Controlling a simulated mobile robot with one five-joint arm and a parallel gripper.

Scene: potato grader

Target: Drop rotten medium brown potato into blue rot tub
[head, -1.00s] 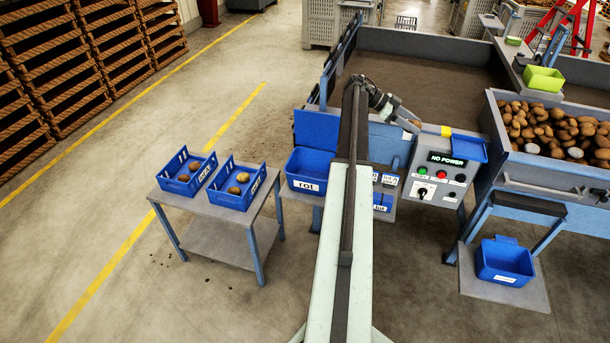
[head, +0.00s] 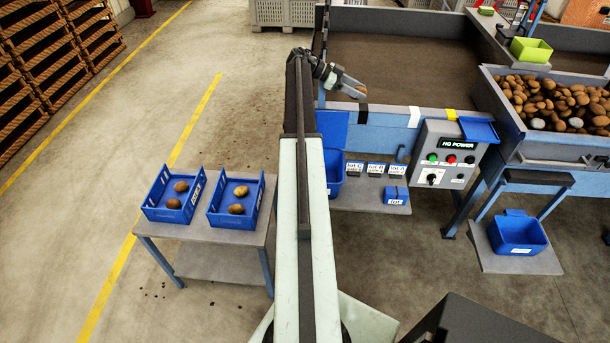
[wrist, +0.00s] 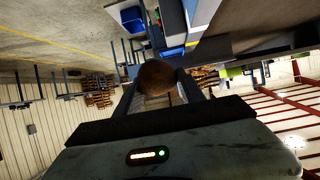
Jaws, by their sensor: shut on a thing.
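My gripper (head: 352,86) is shut on a brown potato (wrist: 157,77), held up over the front edge of the grader's dark bed. In the head view only a small brown bit of the potato (head: 361,91) shows at the fingertips. The blue rot tub (head: 333,172) is on the shelf at the grader's front, below and left of my gripper. My arm hides its left part and label. A blue tub (wrist: 131,19), which I cannot surely identify, shows at the top of the wrist view.
Two blue crates (head: 155,209) with potatoes stand on a side table (head: 205,262) at left. A control box (head: 446,154) reading NO POWER is right of the shelf. Another blue tub (head: 518,234) sits on a low stand at right. Potatoes fill a hopper (head: 530,150).

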